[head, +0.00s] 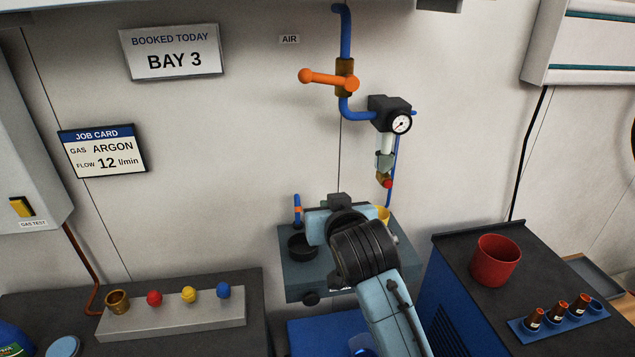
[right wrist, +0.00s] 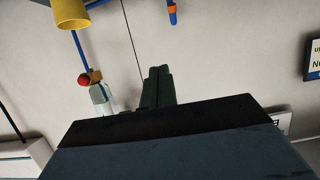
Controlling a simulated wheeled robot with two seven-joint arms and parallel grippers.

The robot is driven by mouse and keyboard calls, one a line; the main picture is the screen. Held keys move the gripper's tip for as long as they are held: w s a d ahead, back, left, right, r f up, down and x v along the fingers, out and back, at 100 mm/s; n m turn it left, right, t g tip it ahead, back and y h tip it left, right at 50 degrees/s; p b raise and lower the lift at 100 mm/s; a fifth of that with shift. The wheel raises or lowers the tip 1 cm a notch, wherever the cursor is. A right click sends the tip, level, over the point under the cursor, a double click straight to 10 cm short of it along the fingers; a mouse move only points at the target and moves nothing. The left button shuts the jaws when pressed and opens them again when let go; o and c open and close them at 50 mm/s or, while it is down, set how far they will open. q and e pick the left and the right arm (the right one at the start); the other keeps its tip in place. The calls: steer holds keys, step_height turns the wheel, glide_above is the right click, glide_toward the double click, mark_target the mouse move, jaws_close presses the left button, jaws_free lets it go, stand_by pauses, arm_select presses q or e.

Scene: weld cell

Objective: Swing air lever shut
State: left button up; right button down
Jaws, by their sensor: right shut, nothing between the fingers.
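The orange air lever (head: 325,77) sits on a brass valve (head: 345,68) in the blue pipe (head: 346,35) under the AIR label (head: 289,40). It lies almost level, across the upright pipe, with its ball end to the left. My right gripper (head: 338,200) is well below the lever and apart from it, in front of the wall shelf. My own wrist hides most of it in the head view. In the right wrist view its fingers (right wrist: 156,88) are together and empty. The lever is not in the right wrist view. My left gripper is not in view.
A regulator with a gauge (head: 401,124) and a red-tipped filter bowl (head: 384,160) hang right of and below the valve. The grey shelf (head: 300,285) is below them. A yellow cup (right wrist: 73,12) stands near my gripper.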

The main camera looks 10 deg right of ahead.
step_height(320, 180, up, 18)
steer(key=s+m+t, duration=0.1)
steer(key=t, duration=0.3)
step_height(320, 180, up, 10)
steer(key=m+t+p, duration=0.2)
steer(key=p, duration=0.2)
glide_above(328, 79)
steer(key=a, duration=0.1)
steer(key=shift+h, duration=0.4)
steer(key=f, duration=0.2)
steer(key=s+a+f, duration=0.1)
steer(key=f, duration=0.1)
steer(key=shift+s, duration=0.1)
steer(key=shift+n, duration=0.3)
